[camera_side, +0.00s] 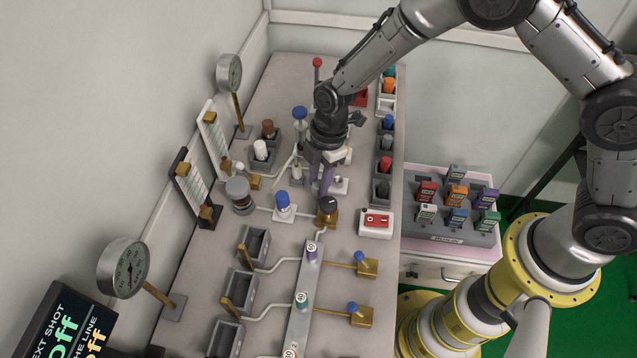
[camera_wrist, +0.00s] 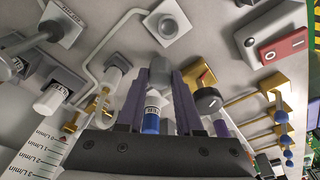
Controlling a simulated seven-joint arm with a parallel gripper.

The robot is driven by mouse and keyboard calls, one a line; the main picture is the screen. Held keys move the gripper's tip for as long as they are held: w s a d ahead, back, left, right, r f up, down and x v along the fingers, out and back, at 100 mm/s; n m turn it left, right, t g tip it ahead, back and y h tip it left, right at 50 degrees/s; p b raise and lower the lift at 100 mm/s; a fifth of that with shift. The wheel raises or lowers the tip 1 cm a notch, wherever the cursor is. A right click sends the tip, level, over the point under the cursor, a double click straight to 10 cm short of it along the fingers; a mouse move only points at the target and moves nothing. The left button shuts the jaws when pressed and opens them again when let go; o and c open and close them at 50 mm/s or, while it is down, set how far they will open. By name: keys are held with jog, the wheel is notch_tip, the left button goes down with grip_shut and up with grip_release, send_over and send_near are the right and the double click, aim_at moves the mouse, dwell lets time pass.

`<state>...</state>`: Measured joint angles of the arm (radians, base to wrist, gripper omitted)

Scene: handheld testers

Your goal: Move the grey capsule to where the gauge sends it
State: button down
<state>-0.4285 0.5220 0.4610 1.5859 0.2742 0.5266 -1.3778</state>
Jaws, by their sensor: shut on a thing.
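My gripper (camera_side: 322,186) points down over the middle of the bench, with purple fingers. In the wrist view its fingers (camera_wrist: 161,80) are closed on a grey piece, which looks like the grey capsule (camera_wrist: 160,70). In the side view the held piece is mostly hidden by the fingers. A round dial gauge (camera_side: 123,267) stands at the near left, and another dial gauge (camera_side: 229,73) at the far left. Two upright scale panels (camera_side: 213,140) (camera_side: 190,185) stand between them. I cannot tell which gauge is meant, and their readings are too small to read.
A blue-topped fitting (camera_side: 282,203) and a black knob on a brass block (camera_side: 328,206) stand close to my fingers. A red-and-white switch box (camera_side: 376,222) is to the right. Grey open bins (camera_side: 256,244) line the near left. A rack of coloured blocks (camera_side: 450,236) stands beside the bench.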

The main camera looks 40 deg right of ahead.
aim_at(316, 185)
jog(key=shift+r, duration=0.4)
notch_tip(316, 185, up, 2)
jog(key=shift+r, duration=0.1)
jog(key=s+d+r+m, duration=0.2)
jog(key=s+d+r, duration=0.5)
jog(key=s+r, duration=0.4)
jog(key=w+d+r+m+t, duration=0.2)
jog(key=w+d+m, duration=0.4)
jog(key=w+m, duration=0.5)
jog(key=w+d+f+m+h, duration=0.2)
jog(key=w+d+m, duration=0.4)
jog(key=d, duration=0.7)
jog(key=shift+n, duration=0.5)
jog(key=w+f, duration=0.3)
jog(key=w, duration=0.1)
jog(key=w+d+f, duration=0.1)
jog(key=w+f, duration=0.2)
jog(key=w, duration=0.2)
jog(key=w+d+f, duration=0.1)
jog(key=w+f, duration=0.2)
jog(key=w, duration=0.2)
jog(key=shift+f, duration=0.3)
jog(key=shift+w+f, duration=0.15)
jog(key=shift+f, duration=1.65)
